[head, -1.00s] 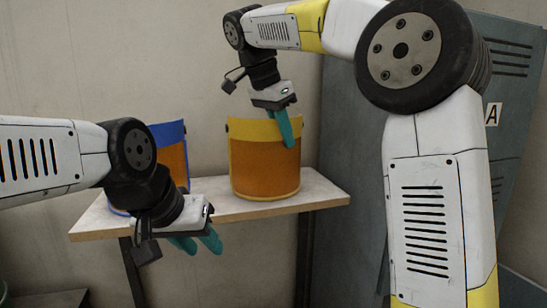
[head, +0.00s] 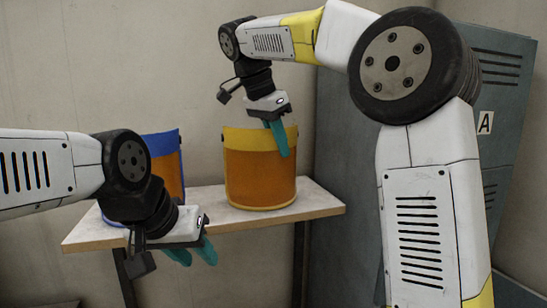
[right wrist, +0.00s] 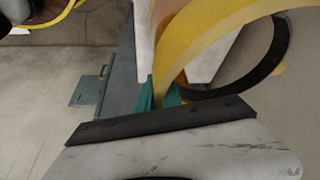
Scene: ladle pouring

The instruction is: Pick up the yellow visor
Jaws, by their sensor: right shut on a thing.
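The yellow visor (head: 260,185), with a yellow band and an orange shield, stands upright on the wooden shelf. My right gripper (head: 279,140) is shut on its upper rim at the right. One finger shows in front of the shield. In the right wrist view, the green fingers (right wrist: 159,95) pinch the edge of the yellow band (right wrist: 210,28). My left gripper (head: 195,254) is in front of the shelf's front edge, with its two fingers apart and nothing between them.
A blue visor (head: 166,141) with an orange shield stands left of the yellow one, partly hidden by my left arm. The shelf (head: 315,203) has a little bare room at its right end. A grey locker (head: 345,120) marked A stands to the right.

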